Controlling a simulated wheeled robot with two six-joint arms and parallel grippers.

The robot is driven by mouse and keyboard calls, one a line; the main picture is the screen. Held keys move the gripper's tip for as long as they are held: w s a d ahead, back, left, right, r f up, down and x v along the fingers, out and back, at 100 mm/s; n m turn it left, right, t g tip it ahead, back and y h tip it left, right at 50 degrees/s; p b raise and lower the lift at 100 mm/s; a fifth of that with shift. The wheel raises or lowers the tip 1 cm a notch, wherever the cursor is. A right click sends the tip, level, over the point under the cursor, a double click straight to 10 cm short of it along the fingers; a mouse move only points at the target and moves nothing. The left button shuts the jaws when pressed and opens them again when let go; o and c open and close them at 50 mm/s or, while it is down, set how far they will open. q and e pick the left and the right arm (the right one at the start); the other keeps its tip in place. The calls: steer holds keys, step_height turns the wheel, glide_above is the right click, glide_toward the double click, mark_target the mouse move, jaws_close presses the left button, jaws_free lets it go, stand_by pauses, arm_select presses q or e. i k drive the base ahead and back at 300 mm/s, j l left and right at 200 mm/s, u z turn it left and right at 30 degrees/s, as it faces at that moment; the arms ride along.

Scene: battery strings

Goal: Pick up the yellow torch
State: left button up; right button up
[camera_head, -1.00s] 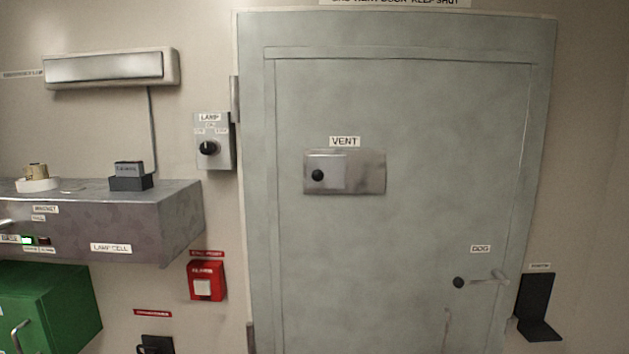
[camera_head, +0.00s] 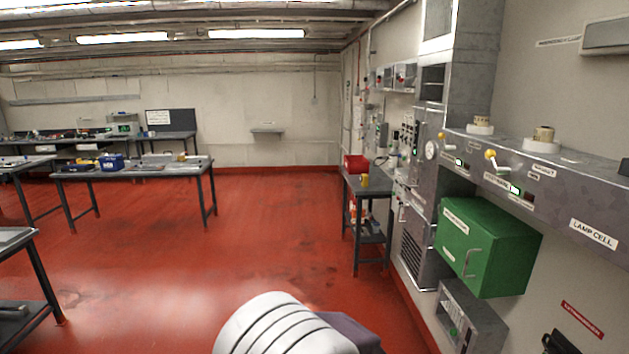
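I cannot make out a yellow torch for certain. A small yellow upright object (camera_head: 364,180) stands on the narrow dark table by the right wall; it is too small to tell whether it is the torch. Neither gripper shows. A white ribbed part and a dark part at the bottom middle look like my own arm, with no fingers in sight.
The narrow table (camera_head: 377,192) also bears a red box (camera_head: 356,163). A green cabinet (camera_head: 487,247) and a grey ledge (camera_head: 556,174) jut from the right wall. Workbenches (camera_head: 190,168) stand at left. The red floor (camera_head: 270,215) between is clear.

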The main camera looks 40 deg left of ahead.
mark_target(364, 178)
steer(key=u, duration=1.35)
steer(key=i, duration=3.1)
steer(key=i+l+u, duration=0.1)
steer(key=i, duration=1.45)
steer(key=i+l, duration=0.15)
steer(key=i, duration=1.4)
